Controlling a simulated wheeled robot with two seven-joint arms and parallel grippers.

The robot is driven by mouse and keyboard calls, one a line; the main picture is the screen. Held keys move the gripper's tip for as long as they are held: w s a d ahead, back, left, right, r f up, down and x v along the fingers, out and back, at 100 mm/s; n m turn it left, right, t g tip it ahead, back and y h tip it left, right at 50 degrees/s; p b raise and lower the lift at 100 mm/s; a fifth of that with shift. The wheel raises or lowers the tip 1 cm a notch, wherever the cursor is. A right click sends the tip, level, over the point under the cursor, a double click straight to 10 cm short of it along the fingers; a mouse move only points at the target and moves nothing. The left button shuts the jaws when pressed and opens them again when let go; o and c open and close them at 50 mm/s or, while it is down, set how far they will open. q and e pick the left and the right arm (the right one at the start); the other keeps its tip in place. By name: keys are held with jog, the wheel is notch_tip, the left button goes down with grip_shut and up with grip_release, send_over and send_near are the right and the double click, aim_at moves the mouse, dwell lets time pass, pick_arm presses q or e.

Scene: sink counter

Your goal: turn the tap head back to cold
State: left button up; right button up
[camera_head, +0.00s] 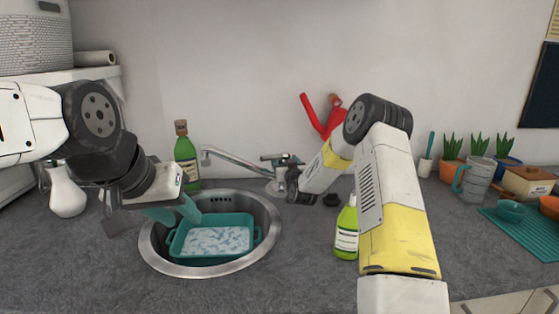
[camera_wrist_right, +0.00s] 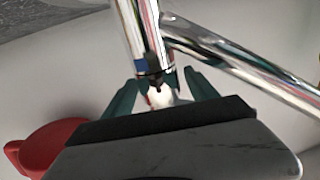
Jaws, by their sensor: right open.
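The chrome tap (camera_head: 236,160) stands behind the sink, its spout reaching left over the bowl. My right gripper (camera_head: 281,160) is at the tap's top, coming from the right; its wrist partly hides the tap there. In the right wrist view, the teal fingers of my right gripper (camera_wrist_right: 160,88) are apart, one on each side of the chrome tap body (camera_wrist_right: 135,30). Blue and red marks show on the tap between them. I cannot tell if they touch it. My left gripper (camera_head: 174,213) is low over the sink's left side, its teal fingers apart and empty.
A teal tub (camera_head: 214,258) of foamy water sits in the steel sink (camera_head: 160,266). A green bottle (camera_head: 186,158) stands left of the tap, a lime soap bottle (camera_head: 346,236) right of the sink. A red object (camera_head: 322,118) is behind my right arm. A white vase (camera_head: 67,194) stands left.

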jog(key=shift+w+a, duration=0.1)
jog(key=shift+w, duration=0.9)
grip_shut()
